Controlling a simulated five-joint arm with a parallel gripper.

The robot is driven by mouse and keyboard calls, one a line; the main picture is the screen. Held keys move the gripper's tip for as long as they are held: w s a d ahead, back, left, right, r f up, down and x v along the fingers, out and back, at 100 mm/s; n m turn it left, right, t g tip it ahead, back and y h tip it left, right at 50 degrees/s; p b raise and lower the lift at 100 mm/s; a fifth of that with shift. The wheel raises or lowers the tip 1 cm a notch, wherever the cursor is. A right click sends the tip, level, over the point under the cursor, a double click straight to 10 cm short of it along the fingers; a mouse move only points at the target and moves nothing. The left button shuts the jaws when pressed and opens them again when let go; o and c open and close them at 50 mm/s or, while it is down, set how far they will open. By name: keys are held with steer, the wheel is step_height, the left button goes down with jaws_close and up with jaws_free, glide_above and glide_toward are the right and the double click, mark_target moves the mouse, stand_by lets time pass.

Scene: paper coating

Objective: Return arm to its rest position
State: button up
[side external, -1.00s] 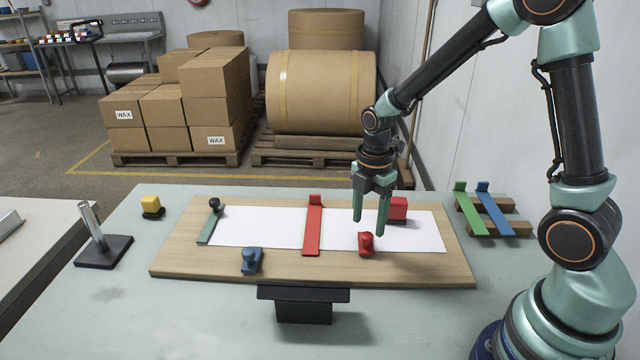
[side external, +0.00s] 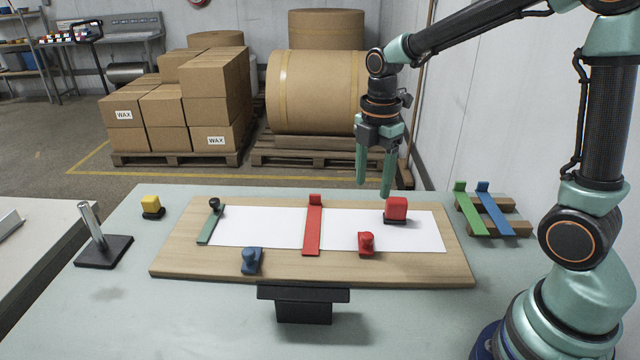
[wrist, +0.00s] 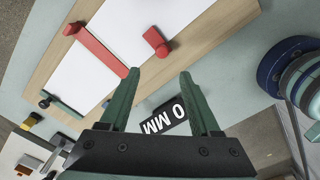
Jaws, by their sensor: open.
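My gripper (side external: 375,172) is open and empty, its two green fingers pointing down above the back right of the wooden board (side external: 190,262). In the wrist view its fingers (wrist: 157,93) stand apart with nothing between them. A red block on a dark base (side external: 396,209) sits on the white paper (side external: 345,232) below and right of the fingertips, apart from them. A smaller red piece (side external: 366,243) stands at the paper's front edge. A red bar (side external: 313,228) lies across the paper.
A green bar (side external: 211,226) and a blue piece (side external: 251,260) are on the board. A yellow block (side external: 150,205) and a metal post on a black base (side external: 104,250) stand left. Green and blue bars (side external: 494,210) rest on a wooden rack at right. The table's front left is clear.

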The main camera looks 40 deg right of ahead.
steer(key=s+a+r+m+t, duration=0.2)
steer(key=s+r+m+t, duration=0.3)
steer(key=m, duration=1.2)
steer(key=s+r, duration=0.2)
steer(key=s, duration=0.1)
steer(key=shift+a+r+m, duration=0.3)
steer(key=shift+a+m, duration=0.1)
steer(key=shift+s, duration=0.1)
